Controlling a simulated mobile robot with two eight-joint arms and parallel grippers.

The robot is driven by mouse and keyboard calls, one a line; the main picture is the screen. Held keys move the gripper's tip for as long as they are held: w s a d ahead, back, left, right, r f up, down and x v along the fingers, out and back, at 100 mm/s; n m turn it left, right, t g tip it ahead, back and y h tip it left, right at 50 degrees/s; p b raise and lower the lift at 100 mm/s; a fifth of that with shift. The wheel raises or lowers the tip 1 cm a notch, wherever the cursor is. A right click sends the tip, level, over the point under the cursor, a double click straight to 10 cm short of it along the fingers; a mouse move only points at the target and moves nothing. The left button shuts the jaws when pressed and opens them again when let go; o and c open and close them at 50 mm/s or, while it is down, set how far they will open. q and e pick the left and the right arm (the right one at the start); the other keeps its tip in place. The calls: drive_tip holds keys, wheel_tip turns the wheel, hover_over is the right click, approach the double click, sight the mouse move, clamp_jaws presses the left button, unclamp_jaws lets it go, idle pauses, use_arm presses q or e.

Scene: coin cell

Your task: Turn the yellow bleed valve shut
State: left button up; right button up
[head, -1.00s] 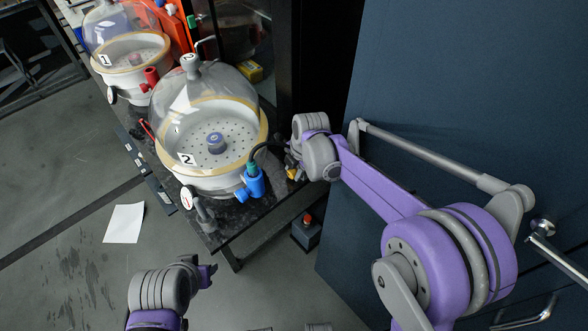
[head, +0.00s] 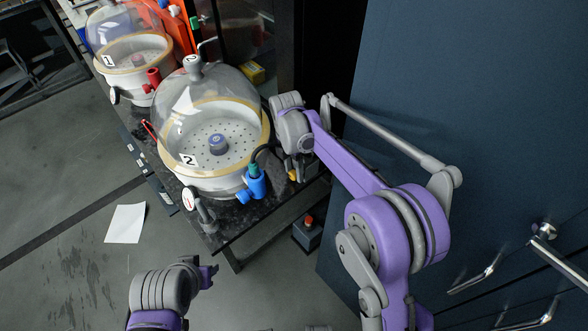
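The bleed valve shows only as a small yellow bit (head: 293,175) at the right side of the base of the glass chamber marked 2 (head: 213,125). My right gripper (head: 284,168) is right at it, beside the blue fitting (head: 256,184), and covers most of it. I cannot tell whether its fingers touch the valve or how far they are apart. My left gripper (head: 209,275) is low at the left, above the floor and away from the bench. Its finger gap does not show clearly.
A black hose arches from the blue fitting close to my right gripper. A gauge (head: 188,198) is at the chamber's front. Chamber 1 (head: 133,62) stands behind on the dark bench. A dark blue cabinet (head: 470,110) is close to my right arm.

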drive_tip(key=shift+o, duration=0.9)
wheel_tip(320, 180, up, 11)
drive_tip(key=shift+w+a+p, duration=0.35)
drive_tip(key=shift+w, duration=0.1)
drive_tip(key=shift+f, duration=0.1)
